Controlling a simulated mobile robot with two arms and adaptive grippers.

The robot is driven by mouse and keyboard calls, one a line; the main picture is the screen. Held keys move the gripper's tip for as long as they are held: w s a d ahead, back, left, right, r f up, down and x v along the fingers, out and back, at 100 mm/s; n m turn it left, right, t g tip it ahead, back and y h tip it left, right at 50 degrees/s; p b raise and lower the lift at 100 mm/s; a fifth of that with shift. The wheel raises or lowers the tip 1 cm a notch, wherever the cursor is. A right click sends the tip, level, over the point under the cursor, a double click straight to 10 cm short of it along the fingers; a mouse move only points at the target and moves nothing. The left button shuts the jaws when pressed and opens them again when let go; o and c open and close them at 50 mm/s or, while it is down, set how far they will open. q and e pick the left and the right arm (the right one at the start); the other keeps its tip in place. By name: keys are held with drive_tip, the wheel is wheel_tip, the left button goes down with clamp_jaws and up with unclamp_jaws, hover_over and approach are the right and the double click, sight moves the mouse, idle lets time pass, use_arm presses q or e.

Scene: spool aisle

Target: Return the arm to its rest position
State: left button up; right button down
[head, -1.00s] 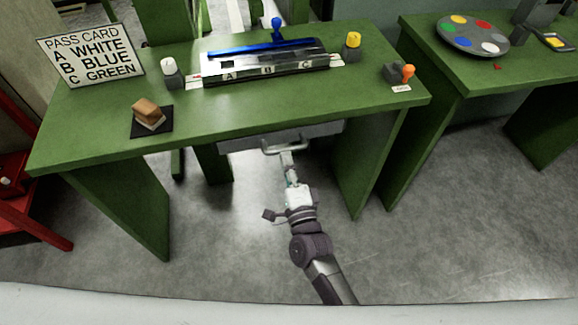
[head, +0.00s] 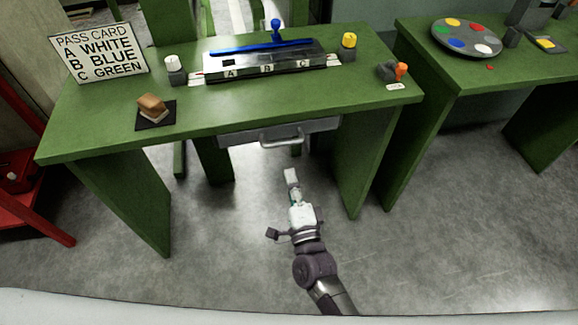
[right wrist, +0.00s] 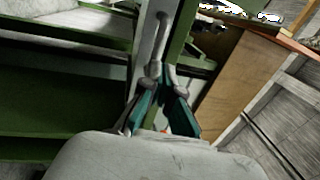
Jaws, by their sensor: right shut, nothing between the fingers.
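My right arm reaches in from the bottom of the head view. Its gripper (head: 292,178) is shut and empty, in the open air in front of the green desk (head: 245,112) and below the drawer handle (head: 283,141). The fingers (right wrist: 164,104) also show in the right wrist view, with nothing held between them. The grey drawer (head: 238,138) under the desk top looks shut or nearly so, and the gripper is apart from its handle. My left gripper is in neither view.
On the desk stand a pass card sign (head: 98,52), a slotted A-B-C box (head: 265,66), a white-topped holder (head: 175,70), a yellow-topped holder (head: 348,46) and a sponge-like block (head: 152,106). A second green desk (head: 480,75) is at right. Grey floor around my arm is free.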

drive_tip(key=v, duration=0.6)
drive_tip(key=s+d+f+n+g+h+p, duration=0.1)
drive_tip(key=s+d+f+n+g, duration=0.2)
drive_tip(key=f, duration=0.6)
drive_tip(key=s+d+f+n+g+p, duration=0.1)
drive_tip(key=s+d+f+n+g, duration=0.2)
drive_tip(key=f, duration=0.5)
drive_tip(key=s+d+f+n+g+h+p, duration=0.1)
drive_tip(key=s+d+f+n+g+p, duration=0.2)
drive_tip(key=f, duration=0.6)
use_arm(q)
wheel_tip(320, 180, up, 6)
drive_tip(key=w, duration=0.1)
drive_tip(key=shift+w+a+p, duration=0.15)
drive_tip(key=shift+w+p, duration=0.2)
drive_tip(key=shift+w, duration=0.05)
use_arm(e)
drive_tip(key=s+d+f+n+g+h, duration=0.1)
drive_tip(key=s+d+f+n+g, duration=0.1)
drive_tip(key=s, duration=0.6)
drive_tip(key=s+d+f+n+g+h, duration=0.1)
drive_tip(key=s+d+f+n+g, duration=0.2)
drive_tip(key=s+d+f, duration=0.4)
drive_tip(key=s+d+f+n+g+h, duration=0.1)
drive_tip(key=s+d+f+n+g, duration=0.2)
drive_tip(key=s, duration=0.6)
wheel_tip(320, 180, down, 2)
drive_tip(key=shift+s+d+f+g+h, duration=0.1)
drive_tip(key=shift+s+d+g+h, duration=0.25)
drive_tip(key=shift+d+g, duration=0.5)
